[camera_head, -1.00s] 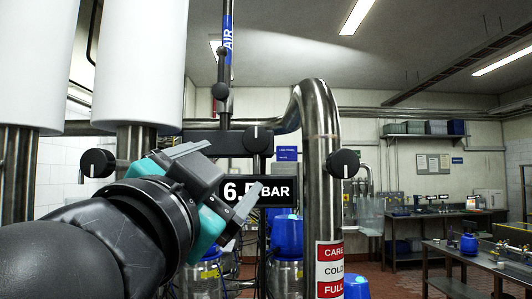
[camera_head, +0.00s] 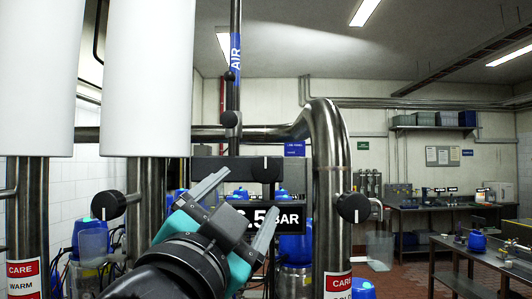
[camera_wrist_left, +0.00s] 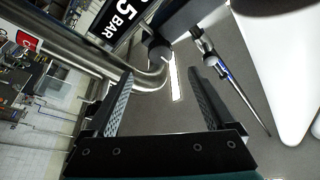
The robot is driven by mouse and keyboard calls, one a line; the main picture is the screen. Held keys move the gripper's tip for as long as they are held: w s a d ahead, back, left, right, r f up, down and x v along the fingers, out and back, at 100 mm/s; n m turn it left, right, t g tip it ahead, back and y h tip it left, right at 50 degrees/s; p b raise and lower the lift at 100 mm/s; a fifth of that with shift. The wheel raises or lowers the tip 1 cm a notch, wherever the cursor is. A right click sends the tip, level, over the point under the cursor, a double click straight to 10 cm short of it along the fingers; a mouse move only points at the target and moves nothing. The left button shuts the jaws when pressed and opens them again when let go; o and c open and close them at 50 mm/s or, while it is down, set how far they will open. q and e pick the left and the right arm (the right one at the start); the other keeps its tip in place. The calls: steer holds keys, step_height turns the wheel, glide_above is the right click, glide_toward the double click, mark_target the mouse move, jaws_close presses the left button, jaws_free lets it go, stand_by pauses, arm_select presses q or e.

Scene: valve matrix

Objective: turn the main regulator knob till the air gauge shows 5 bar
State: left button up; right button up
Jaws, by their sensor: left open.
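A black knob (camera_head: 266,169) with a white mark pointing up sits just above the black gauge display (camera_head: 291,219). No label on it shows whether it is the main regulator. The display reads ".5 BAR", its first digit partly hidden behind my left gripper (camera_head: 247,193). My left gripper is open and empty, its fingers spread in front of the display, below and left of this knob. In the left wrist view a dark knob (camera_wrist_left: 160,50) shows beyond and between the fingertips, apart from them, beside the tilted display (camera_wrist_left: 121,20). My right gripper is not in view.
Other black knobs are at the left (camera_head: 108,205) and on the right steel pipe (camera_head: 354,207). A vertical pipe labelled AIR (camera_head: 235,55) rises behind. White cylinders (camera_head: 146,80) fill the upper left. Workbenches (camera_head: 440,207) stand at the far right.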

mark_target(266, 173)
arm_select(q)
steer(key=p+x, duration=0.4)
steer(key=x, duration=0.8)
steer(key=shift+w+a, duration=0.1)
